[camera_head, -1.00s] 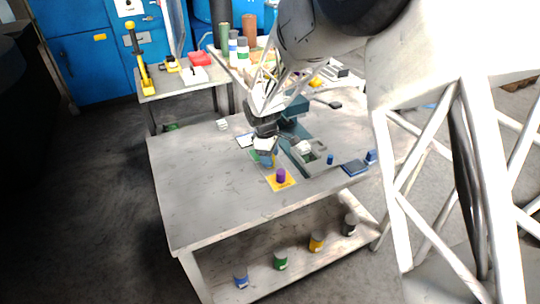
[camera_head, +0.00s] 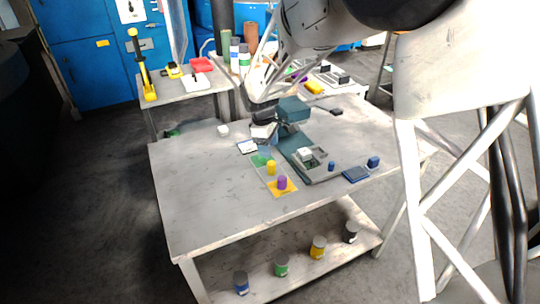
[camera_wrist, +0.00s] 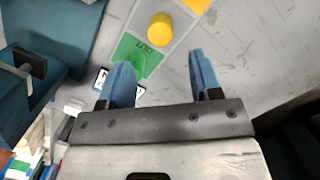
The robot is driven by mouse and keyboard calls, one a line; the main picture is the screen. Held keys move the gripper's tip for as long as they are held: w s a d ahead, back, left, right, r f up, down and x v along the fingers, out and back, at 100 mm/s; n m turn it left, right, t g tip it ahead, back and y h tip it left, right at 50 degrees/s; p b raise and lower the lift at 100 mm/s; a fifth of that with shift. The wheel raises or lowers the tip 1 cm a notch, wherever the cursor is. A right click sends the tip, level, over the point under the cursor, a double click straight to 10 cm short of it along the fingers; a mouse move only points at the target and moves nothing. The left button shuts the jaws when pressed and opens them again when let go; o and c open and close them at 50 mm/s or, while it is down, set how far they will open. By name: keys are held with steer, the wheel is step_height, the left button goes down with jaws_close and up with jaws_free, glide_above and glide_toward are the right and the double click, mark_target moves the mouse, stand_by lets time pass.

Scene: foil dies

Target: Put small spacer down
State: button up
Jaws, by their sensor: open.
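A short yellow cylinder (camera_head: 271,168), which looks like the small spacer, stands upright on the mat strip between a green patch (camera_head: 259,160) and an orange patch (camera_head: 290,190). In the wrist view the yellow cylinder (camera_wrist: 160,30) stands beside the green patch (camera_wrist: 137,54) lettered OUT, apart from my fingers. A purple cylinder (camera_head: 282,183) stands on the orange patch. My gripper (camera_wrist: 158,62) is open with nothing between its blue fingers. In the head view my gripper (camera_head: 264,148) is behind the yellow cylinder, near the far end of the strip.
A teal press (camera_head: 292,110) stands right of the strip, with a grey fixture and a white block (camera_head: 305,154) on its base. A small blue cylinder (camera_head: 331,166), a blue tray (camera_head: 356,174) and a blue block (camera_head: 374,162) lie further right. The table's left front (camera_head: 200,210) is clear.

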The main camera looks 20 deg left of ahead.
steer(key=shift+a+r, duration=0.2)
steer(key=shift+r, duration=1.1)
steer(key=shift+a+r, duration=0.2)
steer(key=shift+r, duration=1.1)
steer(key=s+d+r+m, duration=0.3)
steer(key=d+r, duration=0.1)
steer(key=d, duration=0.4)
steer(key=s+d+r+m+y, duration=0.1)
steer(key=s+d+r+m, duration=0.2)
steer(key=d, duration=0.6)
steer(key=s+d+r+m, duration=0.25)
steer(key=d+r, duration=0.25)
steer(key=d, duration=0.3)
steer(key=s+d+m+t, duration=0.1)
steer(key=s+d+m, duration=0.4)
steer(key=s+d, duration=0.4)
steer(key=s+d+m+t, duration=0.1)
steer(key=s+d+m, duration=0.3)
steer(key=s+d, duration=0.6)
steer(key=shift+s+d+f+m+t+y, duration=0.3)
steer(key=shift+s+m+y, duration=0.1)
steer(key=shift+s, duration=2.7)
